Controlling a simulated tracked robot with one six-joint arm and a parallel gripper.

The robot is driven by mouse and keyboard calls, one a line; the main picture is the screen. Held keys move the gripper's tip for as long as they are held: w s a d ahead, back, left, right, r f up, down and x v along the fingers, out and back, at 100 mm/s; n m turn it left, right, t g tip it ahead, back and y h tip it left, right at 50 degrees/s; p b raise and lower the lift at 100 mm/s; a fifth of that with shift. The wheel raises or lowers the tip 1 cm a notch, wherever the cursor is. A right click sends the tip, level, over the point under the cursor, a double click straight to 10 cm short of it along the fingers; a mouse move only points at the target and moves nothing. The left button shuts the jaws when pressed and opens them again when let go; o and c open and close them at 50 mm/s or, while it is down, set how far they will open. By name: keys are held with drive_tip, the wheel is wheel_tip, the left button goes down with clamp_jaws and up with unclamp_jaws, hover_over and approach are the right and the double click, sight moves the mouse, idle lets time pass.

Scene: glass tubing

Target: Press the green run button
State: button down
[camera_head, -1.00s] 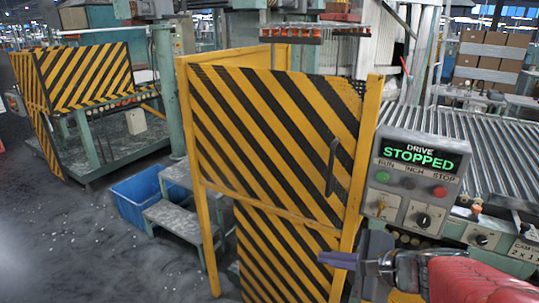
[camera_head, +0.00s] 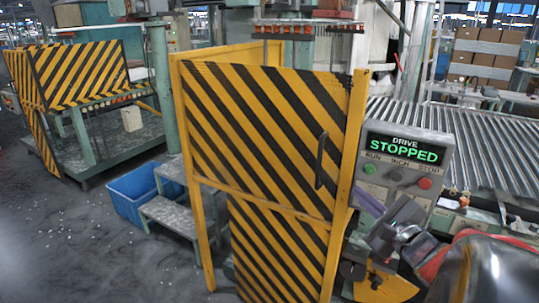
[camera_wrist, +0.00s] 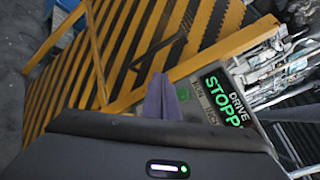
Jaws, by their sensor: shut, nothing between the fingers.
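The control box (camera_head: 418,142) stands right of the striped gate, with its screen reading "DRIVE STOPPED" in green. The green run button (camera_head: 369,169) is at the left of the row under the screen, with a dark inch button and the red stop button (camera_head: 425,183) to its right. My gripper (camera_head: 366,199) is shut and empty, its purple fingers just below the run button in the head view, apparently in front of the panel.
The yellow-and-black striped gate (camera_head: 262,130) with a dark handle (camera_head: 321,160) stands directly left of the box. A roller conveyor (camera_head: 490,150) runs behind it. A blue bin (camera_head: 135,190) and grey steps (camera_head: 170,220) are at the left.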

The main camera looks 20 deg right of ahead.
sight(370, 169)
drive_tip(key=shift+d, duration=0.1)
drive_tip(key=shift+w+d, duration=0.9)
drive_tip(key=shift+d, duration=0.25)
drive_tip(key=shift+w+d, duration=0.85)
drive_tip(key=shift+d, duration=0.25)
drive_tip(key=shift+w+d, duration=0.9)
drive_tip(key=shift+d, duration=0.25)
drive_tip(key=shift+w+d, duration=0.1)
drive_tip(key=shift+w, duration=0.05)
drive_tip(key=shift+w+d, duration=0.2)
